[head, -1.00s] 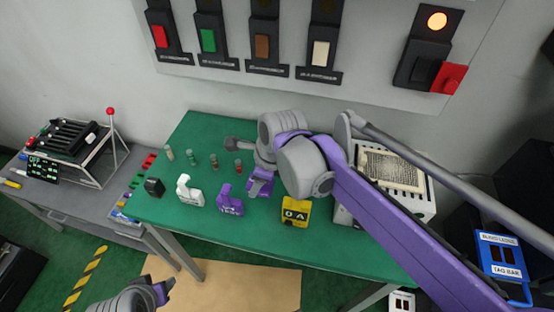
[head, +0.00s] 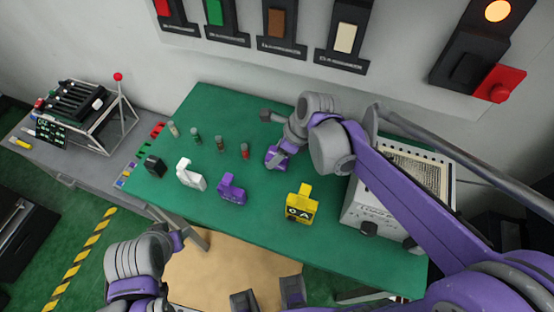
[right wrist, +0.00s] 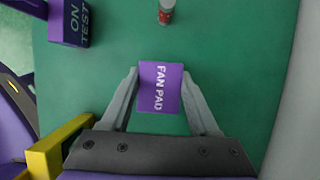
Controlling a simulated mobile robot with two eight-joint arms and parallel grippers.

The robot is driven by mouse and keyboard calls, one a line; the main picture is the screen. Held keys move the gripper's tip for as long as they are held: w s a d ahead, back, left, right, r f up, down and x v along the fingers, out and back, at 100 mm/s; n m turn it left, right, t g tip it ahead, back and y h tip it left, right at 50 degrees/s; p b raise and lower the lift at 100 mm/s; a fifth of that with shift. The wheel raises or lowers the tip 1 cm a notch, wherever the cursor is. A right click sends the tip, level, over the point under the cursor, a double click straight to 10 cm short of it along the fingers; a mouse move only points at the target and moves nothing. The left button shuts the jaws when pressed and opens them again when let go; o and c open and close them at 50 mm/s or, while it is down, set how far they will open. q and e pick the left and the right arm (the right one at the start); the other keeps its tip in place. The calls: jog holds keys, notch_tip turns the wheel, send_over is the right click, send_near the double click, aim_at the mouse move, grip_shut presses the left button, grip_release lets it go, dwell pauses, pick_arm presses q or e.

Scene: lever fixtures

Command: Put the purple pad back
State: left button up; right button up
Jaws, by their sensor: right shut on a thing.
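The purple pad (right wrist: 160,88), lettered FAN PAD, is between the two fingers of my right gripper (right wrist: 161,100), which is shut on it. In the head view my right gripper (head: 278,156) is over the green table, behind the gap between a purple block (head: 232,190) and a yellow block (head: 300,205). I cannot tell whether the pad touches the tabletop. My left gripper (head: 177,241) is at the lower left, off the table's front edge; its fingers are not clear.
A row of small vials (head: 220,144) stands left of my right gripper. White (head: 191,175) and black blocks stand at the front left. A perforated white device (head: 405,190) is at the right. Coloured switches (head: 283,23) line the wall panel behind. The table's middle back is bare.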

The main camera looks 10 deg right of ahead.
jog(key=shift+f, duration=1.8)
jog(key=shift+f, duration=0.1)
jog(key=o, duration=1.2)
jog(key=p+v, duration=0.1)
jog(key=v, duration=1.1)
jog(key=shift+w, duration=0.1)
